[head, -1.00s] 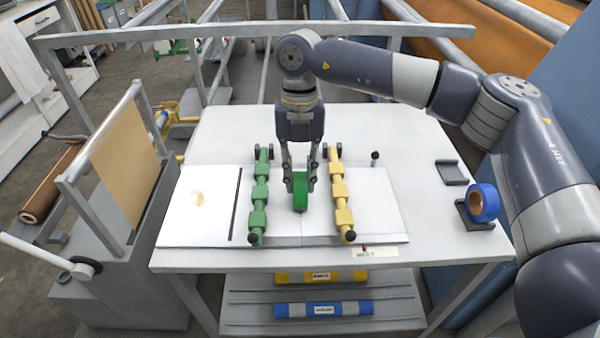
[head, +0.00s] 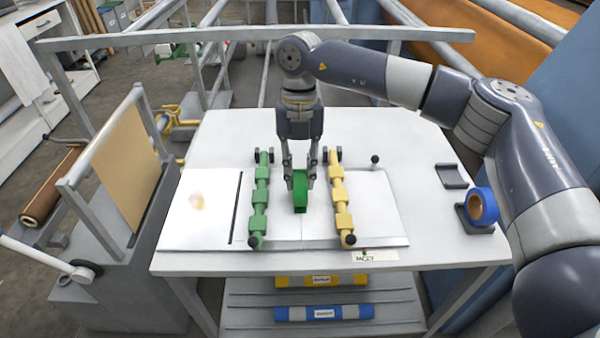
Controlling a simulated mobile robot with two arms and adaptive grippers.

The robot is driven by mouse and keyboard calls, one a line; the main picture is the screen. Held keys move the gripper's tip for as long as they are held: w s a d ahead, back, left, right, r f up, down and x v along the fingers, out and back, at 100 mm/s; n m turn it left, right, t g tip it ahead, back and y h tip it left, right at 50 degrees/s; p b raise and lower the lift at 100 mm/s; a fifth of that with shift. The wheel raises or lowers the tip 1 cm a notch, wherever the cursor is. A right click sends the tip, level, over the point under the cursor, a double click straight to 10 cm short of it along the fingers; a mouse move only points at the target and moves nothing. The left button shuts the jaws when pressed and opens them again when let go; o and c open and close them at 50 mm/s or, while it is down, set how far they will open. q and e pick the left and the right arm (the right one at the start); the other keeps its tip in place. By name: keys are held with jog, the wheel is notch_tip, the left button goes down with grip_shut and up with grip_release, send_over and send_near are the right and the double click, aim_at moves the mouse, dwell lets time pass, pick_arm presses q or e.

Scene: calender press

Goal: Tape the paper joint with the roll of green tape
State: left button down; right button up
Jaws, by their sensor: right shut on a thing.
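My right gripper (head: 300,181) points down over the middle of the white table. It is shut on the roll of green tape (head: 300,197), which stands on edge between its fingertips. The roll is at the paper joint (head: 302,226), a thin line between two white sheets; I cannot tell whether it touches the paper. A green clamp bar (head: 259,200) lies to the left of the joint and a yellow clamp bar (head: 342,205) to the right. My left gripper is not in view.
A blue tape roll (head: 482,206) sits on a dark holder at the table's right, with an empty holder (head: 451,176) behind it. A dark strip (head: 236,208) lies on the left sheet. A small black-topped knob (head: 375,161) stands right of the yellow bar.

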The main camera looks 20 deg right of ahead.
jog(key=shift+w+d, duration=0.1)
jog(key=shift+w, duration=0.25)
jog(key=shift+w+d, duration=0.15)
jog(key=shift+w, duration=0.2)
jog(key=shift+w, duration=0.2)
dwell(0.4)
jog(key=shift+w+d+f, duration=0.1)
jog(key=shift+w, duration=0.2)
jog(key=shift+w+p, duration=0.15)
jog(key=shift+p, duration=0.15)
jog(key=shift+w+d, duration=0.15)
jog(key=shift+w, duration=0.25)
jog(key=shift+w, duration=0.1)
jog(key=shift+w+d+p, duration=0.15)
jog(key=shift+w+p, duration=0.15)
jog(key=shift+w, duration=0.1)
